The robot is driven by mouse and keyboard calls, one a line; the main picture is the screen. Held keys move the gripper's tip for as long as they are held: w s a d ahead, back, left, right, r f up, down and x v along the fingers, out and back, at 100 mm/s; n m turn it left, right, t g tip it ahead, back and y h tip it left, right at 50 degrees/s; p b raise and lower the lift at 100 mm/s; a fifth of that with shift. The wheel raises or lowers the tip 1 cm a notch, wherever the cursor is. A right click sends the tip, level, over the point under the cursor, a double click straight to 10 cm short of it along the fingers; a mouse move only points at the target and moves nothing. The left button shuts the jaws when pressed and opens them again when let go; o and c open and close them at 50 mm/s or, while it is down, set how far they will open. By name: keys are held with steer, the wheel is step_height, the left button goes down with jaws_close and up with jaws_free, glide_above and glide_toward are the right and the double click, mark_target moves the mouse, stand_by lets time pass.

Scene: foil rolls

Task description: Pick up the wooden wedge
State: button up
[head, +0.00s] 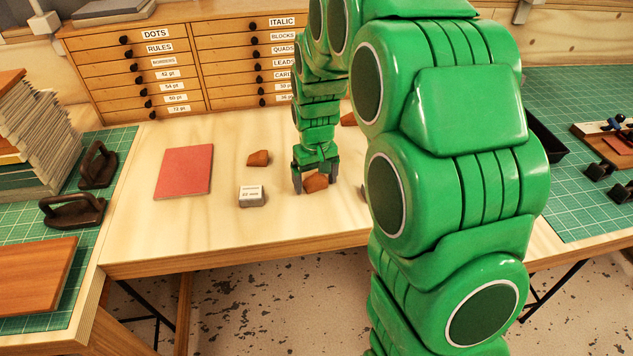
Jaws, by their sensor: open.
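A reddish-brown wooden block (316,184), wedge-like in shape, lies on the pale wooden table near its front edge. My gripper (315,177) points down over it, with one finger on each side. The jaws are open, and I cannot tell whether a finger touches the block. The gripper hides the block's upper part. A similar reddish-brown piece (258,158) lies to the left and farther back. Another piece of that colour (348,119) shows at the back, partly hidden by my arm. I cannot tell for sure which of them is the wooden wedge.
A small grey block with a white label (251,196) sits left of my gripper. A red flat book or pad (184,172) lies farther left. A labelled drawer cabinet (180,70) stands behind. My arm hides much of the table's right side. Bare tabletop lies in front of the cabinet.

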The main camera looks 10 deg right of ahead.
mark_target(315, 181)
steer(key=c, duration=1.1)
steer(key=shift+r, duration=0.1)
steer(key=shift+r, duration=0.5)
step_height(315, 181, up, 2)
steer(key=shift+s+r, duration=0.1)
steer(key=shift+r, duration=0.1)
steer(key=shift+s+d+r, duration=0.15)
steer(key=shift+s+r, duration=1.45)
steer(key=shift+s, duration=0.7)
steer(key=shift+s+d+r, duration=0.15)
steer(key=shift+s+r, duration=1.4)
steer(key=shift+s, duration=0.75)
steer(key=shift+s+d+r, duration=0.15)
steer(key=shift+s+r, duration=1.45)
steer(key=shift+s, duration=0.7)
